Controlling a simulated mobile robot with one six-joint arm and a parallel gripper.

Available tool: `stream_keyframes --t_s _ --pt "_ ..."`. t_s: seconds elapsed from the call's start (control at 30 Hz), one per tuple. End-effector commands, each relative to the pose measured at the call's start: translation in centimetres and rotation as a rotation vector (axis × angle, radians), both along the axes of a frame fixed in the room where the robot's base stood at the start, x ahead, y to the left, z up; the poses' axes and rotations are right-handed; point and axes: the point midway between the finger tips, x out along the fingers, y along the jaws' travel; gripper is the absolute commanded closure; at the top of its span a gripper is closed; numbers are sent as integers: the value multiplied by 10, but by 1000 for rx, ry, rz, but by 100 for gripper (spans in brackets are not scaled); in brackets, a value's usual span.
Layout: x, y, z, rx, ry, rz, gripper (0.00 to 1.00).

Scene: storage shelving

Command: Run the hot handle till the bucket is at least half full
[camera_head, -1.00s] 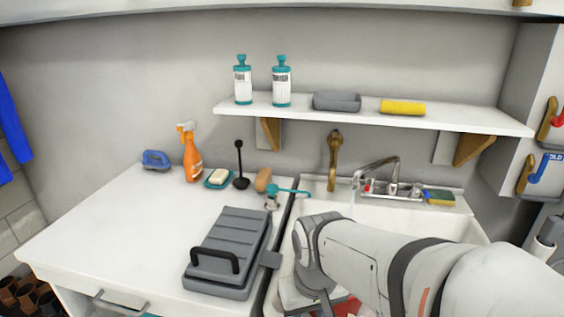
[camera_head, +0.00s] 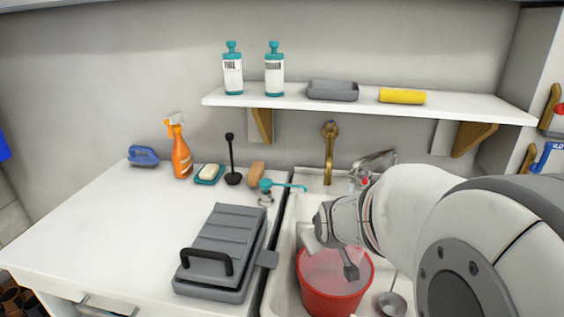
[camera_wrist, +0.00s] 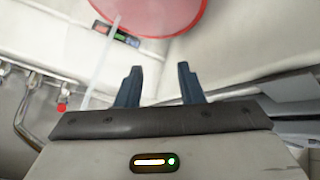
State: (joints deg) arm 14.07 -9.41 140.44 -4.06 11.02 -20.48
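The red bucket (camera_head: 335,299) stands in the sink, with a pale surface inside; I cannot tell how full it is. The metal tap (camera_head: 378,157) is partly hidden behind my arm. The red-marked hot handle (camera_head: 365,182) shows beside my arm, and in the wrist view (camera_wrist: 62,107). A thin water stream (camera_wrist: 98,68) runs toward the bucket in the wrist view. My gripper (camera_wrist: 158,76) is open and empty, apart from the handle; in the head view it is over the bucket.
A ladle (camera_head: 391,303) lies in the sink right of the bucket. A grey lidded box (camera_head: 222,247) sits on the counter to the left, near soap (camera_head: 208,172) and an orange spray bottle (camera_head: 181,157).

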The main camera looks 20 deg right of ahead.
Motion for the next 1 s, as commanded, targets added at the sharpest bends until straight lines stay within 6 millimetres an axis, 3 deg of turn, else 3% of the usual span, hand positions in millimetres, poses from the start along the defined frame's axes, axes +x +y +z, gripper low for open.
stream_keyframes --t_s 0.03,0.2,0.4,0.53,0.73,1.0 --pt "17 -21 -6 -49 -66 7 66" --pt "66 -83 3 -260 -320 87 66" --pt "88 -144 19 -522 -553 137 66" --pt "89 -165 28 -639 -646 154 66" --pt "92 -178 35 -712 -704 162 66" --pt "129 -190 35 -715 -708 164 66"
